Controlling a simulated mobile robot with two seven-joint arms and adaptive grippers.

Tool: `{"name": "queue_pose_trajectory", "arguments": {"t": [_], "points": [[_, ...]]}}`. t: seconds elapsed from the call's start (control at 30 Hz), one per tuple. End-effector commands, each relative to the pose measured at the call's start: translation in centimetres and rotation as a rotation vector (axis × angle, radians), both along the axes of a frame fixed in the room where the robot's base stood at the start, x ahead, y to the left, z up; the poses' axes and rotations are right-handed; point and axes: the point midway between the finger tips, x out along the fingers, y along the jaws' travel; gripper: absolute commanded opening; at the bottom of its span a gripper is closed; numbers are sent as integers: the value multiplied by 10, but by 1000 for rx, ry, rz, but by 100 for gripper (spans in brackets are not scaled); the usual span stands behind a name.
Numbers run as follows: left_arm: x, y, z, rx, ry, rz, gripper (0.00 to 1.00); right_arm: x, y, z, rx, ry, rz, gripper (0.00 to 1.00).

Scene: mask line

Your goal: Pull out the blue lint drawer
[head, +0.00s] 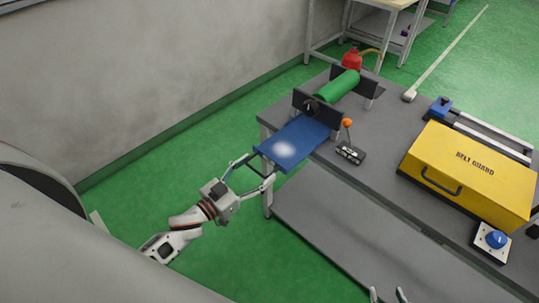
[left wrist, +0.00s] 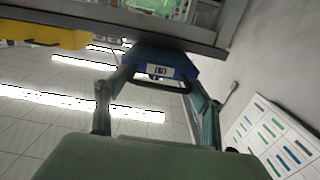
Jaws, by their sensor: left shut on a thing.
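The blue lint drawer (head: 290,146) is a flat blue tray with a pale bright patch. It juts past the left end of the grey bench, below the green roller (head: 338,86). My left gripper (head: 261,168) is at its outer end, with one finger on each side. The left wrist view shows the drawer's blue front (left wrist: 165,62) with a small label and a dark bar handle (left wrist: 160,87) between the fingers. The gripper is shut on the drawer; the exact contact is hard to see. Two tips of my right gripper (head: 387,295) show at the bottom edge, apart and empty.
On the grey bench (head: 375,175) stand an orange-knobbed lever (head: 348,134), a yellow belt guard (head: 470,172) and a blue button box (head: 495,240). A red container (head: 351,60) is behind the roller. A lower shelf (head: 350,235) lies under the bench. Green floor left of the bench is clear.

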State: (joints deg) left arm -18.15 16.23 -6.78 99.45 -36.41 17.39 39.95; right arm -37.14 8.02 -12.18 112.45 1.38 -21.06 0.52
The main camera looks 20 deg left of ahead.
Motion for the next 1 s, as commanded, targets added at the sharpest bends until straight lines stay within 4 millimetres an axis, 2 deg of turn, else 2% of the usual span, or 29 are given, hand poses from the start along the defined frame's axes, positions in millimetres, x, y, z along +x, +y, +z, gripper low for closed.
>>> {"name": "queue_pose_trajectory", "arguments": {"t": [0.03, 0.2, 0.6, 0.63, 1.0], "points": [[-8, 1, 1, -3, 2, -3, 29, 0, 0, 3, 0, 0, 0, 40], [-20, 6, 1, -4, -1, -3, 29, 0, 0, 5, 0, 0, 0, 40], [-23, 6, 0, -5, -1, -4, 29, 0, 0, 5, 0, 1, 0, 40], [-23, 6, 0, -5, -1, -4, 74, 0, 0, 5, 0, 1, 0, 40], [-28, 9, -1, -3, 1, -2, 74, -1, -1, 4, -3, 4, 1, 40]]}}
